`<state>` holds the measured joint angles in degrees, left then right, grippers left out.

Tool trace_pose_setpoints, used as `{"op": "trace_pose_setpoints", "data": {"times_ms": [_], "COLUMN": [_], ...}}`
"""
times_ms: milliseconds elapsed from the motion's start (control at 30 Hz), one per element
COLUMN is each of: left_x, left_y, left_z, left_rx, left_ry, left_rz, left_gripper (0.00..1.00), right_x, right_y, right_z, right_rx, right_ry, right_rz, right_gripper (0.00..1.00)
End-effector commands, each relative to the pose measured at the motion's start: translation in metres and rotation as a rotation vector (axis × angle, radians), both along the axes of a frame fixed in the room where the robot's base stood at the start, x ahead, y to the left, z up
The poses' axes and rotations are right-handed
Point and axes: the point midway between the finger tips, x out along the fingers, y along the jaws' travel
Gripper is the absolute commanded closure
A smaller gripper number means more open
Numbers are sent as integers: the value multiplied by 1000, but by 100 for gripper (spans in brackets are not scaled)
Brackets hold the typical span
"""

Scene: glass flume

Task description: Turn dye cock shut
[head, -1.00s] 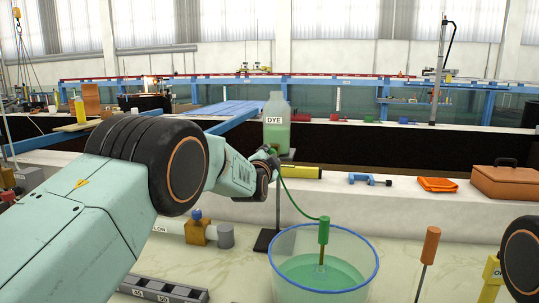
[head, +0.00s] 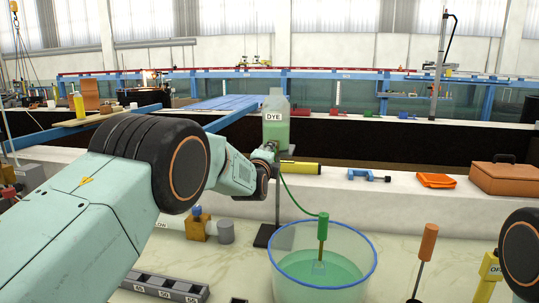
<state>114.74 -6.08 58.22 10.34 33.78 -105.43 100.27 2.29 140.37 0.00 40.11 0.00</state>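The dye bottle (head: 275,125), clear with green liquid and a "DYE" label, stands upright on a stand behind the tub. My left gripper (head: 270,152) is at the bottle's base, where the green hose (head: 294,199) starts. The cock itself is hidden or too small to make out there, and I cannot tell whether the fingers are closed on it. The hose runs down to a green-handled probe (head: 323,227) over the clear tub (head: 322,290) of green liquid. Of my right arm only a round joint shows at the right edge; its gripper is out of view.
A yellow cylinder (head: 301,168), blue clamp (head: 366,175), orange cloth (head: 436,180) and brown case (head: 504,178) lie on the ledge behind. An orange-handled tool (head: 428,243) stands right of the tub.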

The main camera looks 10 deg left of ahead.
Motion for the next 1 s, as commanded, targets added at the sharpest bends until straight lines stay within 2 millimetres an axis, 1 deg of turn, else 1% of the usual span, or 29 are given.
{"op": "trace_pose_setpoints", "data": {"times_ms": [233,633,667,900,1000], "left_x": [0,0,0,0,0], "left_y": [0,0,0,0,0], "left_z": [-1,-1,-1,-1,0], "left_rx": [45,51,51,49,49], "left_ry": [1,1,1,1,0], "left_rz": [0,0,0,0,0], "left_gripper": [96,96,64,43,42], "right_x": [0,0,0,0,0], "right_y": [0,0,0,0,0], "right_z": [0,0,0,0,0], "right_rx": [0,0,0,0,0], "right_ry": [0,0,0,0,0], "right_rz": [0,0,0,0,0], "right_gripper": [51,51,51,51,51]}}
